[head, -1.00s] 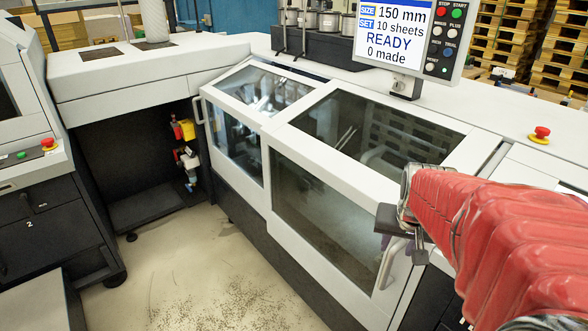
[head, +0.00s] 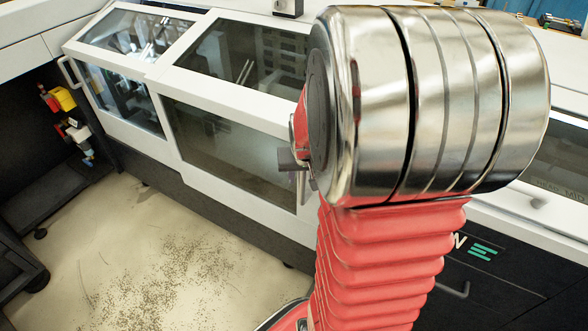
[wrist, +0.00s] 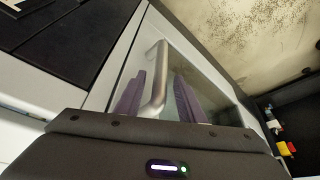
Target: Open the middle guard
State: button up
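The middle guard (head: 245,152) is a white-framed cover with dark glass in its top and front. It looks shut. Its grey bar handle (wrist: 155,78) shows in the wrist view, standing between the two purple fingers of my gripper (wrist: 160,88). The fingers are apart, with a visible gap to the handle on the right side; the left finger is close beside it.
A smaller guard (head: 120,95) with its own handle (head: 67,72) adjoins on the left and looks shut. A dark recess with a yellow and red part (head: 62,98) lies farther left. The speckled floor (head: 150,260) in front of the machine is clear.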

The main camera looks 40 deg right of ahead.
jog(key=shift+x, duration=0.8)
jog(key=shift+c, duration=0.4)
grip_shut()
jog(key=shift+d, duration=0.1)
jog(key=shift+w, duration=0.1)
